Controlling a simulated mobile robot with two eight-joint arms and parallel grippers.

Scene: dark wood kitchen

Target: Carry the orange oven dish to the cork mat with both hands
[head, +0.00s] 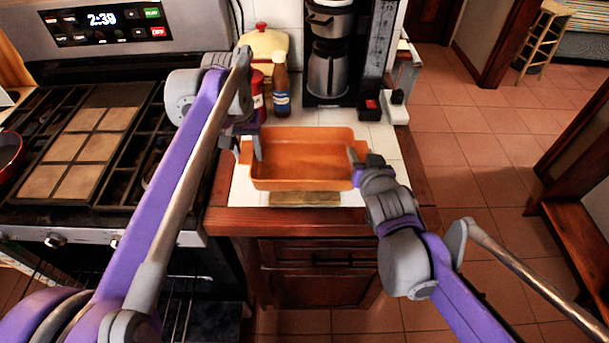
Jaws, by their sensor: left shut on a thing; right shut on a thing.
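The orange oven dish (305,160) is empty and looks about level above the white tiled counter. My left gripper (250,147) is shut on its left end, with one finger showing inside the rim. My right gripper (359,164) is shut on its right end, also with a finger inside the rim. A tan strip, which looks like the front part of the cork mat (305,199), shows just below the dish's front wall. The dish hides the rest of it. I cannot tell whether the dish touches the mat.
The stove (100,225) is to the left. The counter's wooden front edge (300,221) lies close to the mat. Floor is open at right.

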